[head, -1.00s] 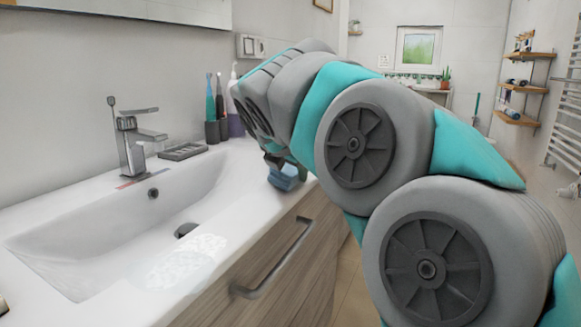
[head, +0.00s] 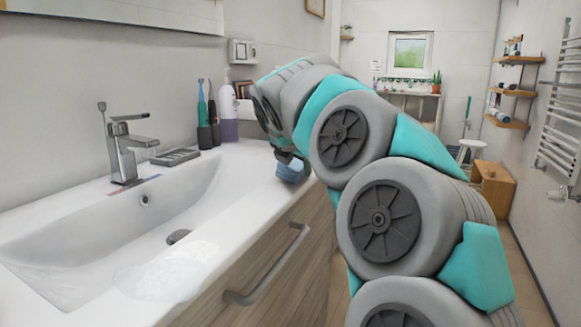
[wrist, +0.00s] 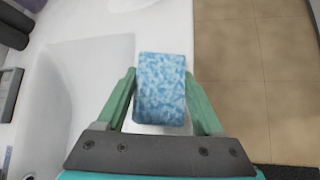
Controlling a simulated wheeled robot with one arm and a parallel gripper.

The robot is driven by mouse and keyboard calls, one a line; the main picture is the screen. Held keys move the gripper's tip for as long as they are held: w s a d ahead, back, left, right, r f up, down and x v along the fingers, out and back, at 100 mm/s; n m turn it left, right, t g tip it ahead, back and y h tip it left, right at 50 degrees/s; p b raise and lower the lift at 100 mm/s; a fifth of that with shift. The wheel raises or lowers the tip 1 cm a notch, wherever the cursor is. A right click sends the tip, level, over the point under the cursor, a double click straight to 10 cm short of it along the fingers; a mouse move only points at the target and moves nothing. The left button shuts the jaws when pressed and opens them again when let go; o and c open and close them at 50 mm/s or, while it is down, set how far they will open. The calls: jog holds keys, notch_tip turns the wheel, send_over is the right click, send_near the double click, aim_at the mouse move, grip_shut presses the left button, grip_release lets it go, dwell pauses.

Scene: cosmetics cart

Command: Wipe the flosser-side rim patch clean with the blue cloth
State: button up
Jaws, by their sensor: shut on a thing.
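My gripper (wrist: 162,100) is shut on the blue cloth (wrist: 160,88), a mottled block between its green fingers. In the head view the cloth (head: 290,170) is low at the right front edge of the white sink counter (head: 245,180). I cannot tell whether it touches the surface. The white and purple flosser (head: 228,115) stands at the back, left of my gripper. A pale, mottled patch (head: 165,272) lies on the near front rim, away from the flosser. No patch is clear around the cloth; any mark under it is hidden.
The basin (head: 110,235) and faucet (head: 122,150) are at left. Toothbrushes (head: 210,115) stand beside the flosser, and a grey soap tray (head: 175,156) lies behind the basin. A wooden drawer with a handle (head: 265,270) is below the rim. Open floor is at right.

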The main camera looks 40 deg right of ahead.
jog(key=shift+w+d, duration=0.25)
jog(key=shift+d, duration=0.4)
jog(key=shift+w+d, duration=0.25)
jog(key=shift+d, duration=0.35)
jog(key=shift+r, duration=3.5)
jog(key=shift+a, duration=0.1)
